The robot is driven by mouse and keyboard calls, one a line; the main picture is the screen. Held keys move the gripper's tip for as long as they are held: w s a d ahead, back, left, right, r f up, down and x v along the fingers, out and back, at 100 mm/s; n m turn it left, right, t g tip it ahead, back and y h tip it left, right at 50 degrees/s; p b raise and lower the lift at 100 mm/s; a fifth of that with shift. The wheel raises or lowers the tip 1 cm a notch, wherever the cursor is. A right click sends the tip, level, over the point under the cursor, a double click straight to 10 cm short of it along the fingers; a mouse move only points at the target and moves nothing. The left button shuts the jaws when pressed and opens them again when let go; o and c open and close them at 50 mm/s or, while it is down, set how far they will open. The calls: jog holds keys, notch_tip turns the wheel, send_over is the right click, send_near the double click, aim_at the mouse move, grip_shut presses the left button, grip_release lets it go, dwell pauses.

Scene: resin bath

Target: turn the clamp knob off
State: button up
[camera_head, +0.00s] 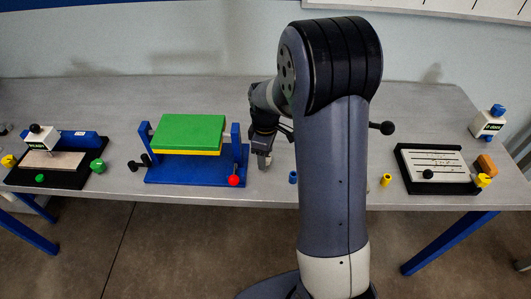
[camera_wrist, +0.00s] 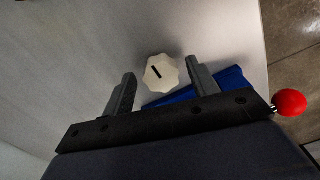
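A white, lobed knob (camera_wrist: 161,73) with a dark pointer line shows in the wrist view; it seems to be the clamp knob. The line lies at a slant, running from upper left to lower right. My gripper (camera_wrist: 160,68) is open, with one finger on each side of the knob and a visible gap on both sides. I cannot tell how far the fingertips are above it. In the head view my gripper (camera_head: 264,164) points down just right of the blue fixture (camera_head: 165,174), and the knob is not clearly visible there.
The fixture carries a green plate (camera_head: 188,131) and a red ball handle (camera_head: 233,181), close to my gripper. A small blue cylinder (camera_head: 293,177) stands to the right. A black-framed board (camera_head: 400,170) is farther right; another station (camera_head: 50,163) is at left.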

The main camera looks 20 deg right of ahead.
notch_tip(320, 180, up, 11)
dwell(0.7)
jog(key=shift+f, duration=0.1)
notch_tip(320, 180, down, 11)
jog(key=shift+r, duration=0.1)
dwell(0.4)
jog(key=shift+m, duration=0.3)
